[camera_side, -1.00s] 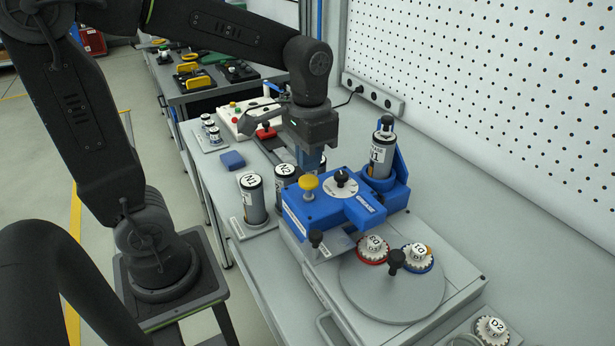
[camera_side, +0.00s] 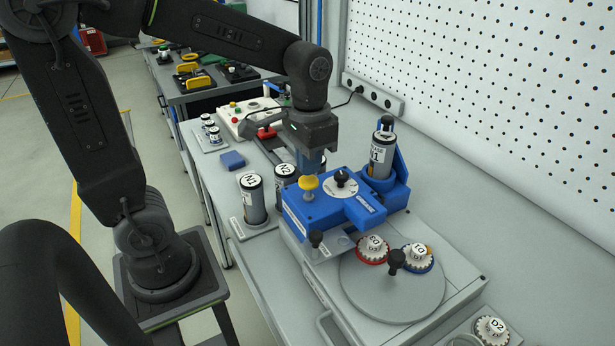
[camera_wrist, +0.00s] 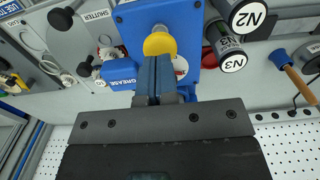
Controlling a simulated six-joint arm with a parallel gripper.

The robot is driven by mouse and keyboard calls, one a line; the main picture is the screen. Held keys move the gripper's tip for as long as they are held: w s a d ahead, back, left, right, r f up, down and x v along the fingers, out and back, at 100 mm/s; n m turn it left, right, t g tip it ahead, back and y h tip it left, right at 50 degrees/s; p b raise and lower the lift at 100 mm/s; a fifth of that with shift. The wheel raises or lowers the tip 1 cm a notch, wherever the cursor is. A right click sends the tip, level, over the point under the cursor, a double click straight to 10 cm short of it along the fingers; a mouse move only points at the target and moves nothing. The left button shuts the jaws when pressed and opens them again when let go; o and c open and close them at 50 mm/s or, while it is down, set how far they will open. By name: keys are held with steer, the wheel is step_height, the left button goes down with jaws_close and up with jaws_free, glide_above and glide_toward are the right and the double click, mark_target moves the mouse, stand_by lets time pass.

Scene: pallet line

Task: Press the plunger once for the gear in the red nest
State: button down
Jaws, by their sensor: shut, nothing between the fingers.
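The yellow plunger knob (camera_side: 308,183) stands on top of the blue grease unit (camera_side: 330,208). My gripper (camera_side: 313,168) is shut and empty, pointing down close to the knob. In the wrist view my closed fingertips (camera_wrist: 154,60) overlap the near edge of the yellow knob (camera_wrist: 158,43); I cannot tell if they touch it. The red nest (camera_side: 361,258) on the round grey turntable (camera_side: 392,304) holds a white gear (camera_side: 373,246), beside the unit's front. A second gear (camera_side: 418,254) sits in a blue nest to its right.
A cartridge (camera_side: 379,158) stands in the unit's blue holder. Cartridges N1 (camera_side: 252,198) and N2 (camera_side: 285,181) stand left of the unit. A black knob (camera_side: 315,238) is on the unit's front left, another (camera_side: 396,259) on the turntable. Gear D2 (camera_side: 490,329) lies at the lower right.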

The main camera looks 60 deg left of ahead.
mark_target(309, 178)
steer(key=shift+f, duration=1.95)
steer(key=shift+r, duration=3.9)
steer(key=s+d+t, duration=0.1)
steer(key=s+t, duration=0.4)
steer(key=s, duration=0.3)
steer(key=shift+s+d+t, duration=0.25)
steer(key=shift+d+t, duration=0.05)
steer(key=shift+d, duration=0.05)
